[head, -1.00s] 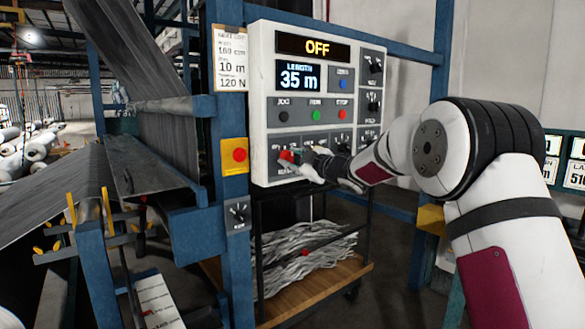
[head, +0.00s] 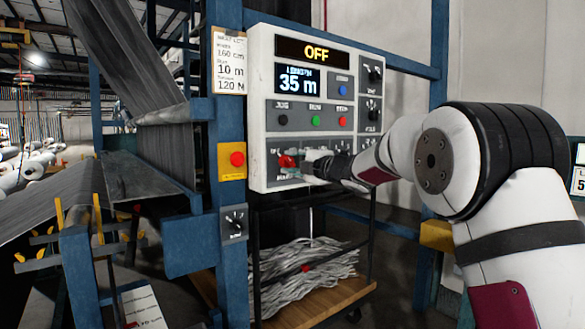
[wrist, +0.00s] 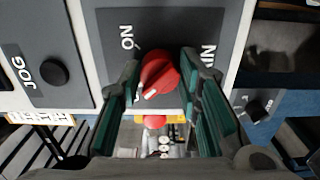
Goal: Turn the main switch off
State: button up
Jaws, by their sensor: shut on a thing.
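The main switch is a red rotary knob (head: 287,161) at the lower left of the white control panel (head: 258,110). In the wrist view the knob (wrist: 160,72) sits between my two green-padded fingers, on a grey plate with ON printed at its upper left. Its white mark points to the lower left there, away from ON. My gripper (wrist: 160,85) is shut on the knob; in the head view my gripper (head: 293,164) reaches it from the right. The OFF label is mostly hidden by a finger. The top display (head: 314,51) reads OFF.
Above the switch are JOG, RUN and STOP buttons (head: 315,120) and a 35 m length display (head: 297,79). A red button on a yellow box (head: 237,159) is on the blue post at left. A cart with grey strips (head: 305,270) stands below the panel.

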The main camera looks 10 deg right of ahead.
jog(key=shift+a, duration=0.1)
dwell(0.4)
jog(key=o, duration=1.2)
jog(key=shift+c, duration=0.2)
jog(key=shift+s+d, duration=0.35)
jog(key=shift+s, duration=0.1)
jog(key=v, duration=1.1)
jog(key=shift+f, duration=0.1)
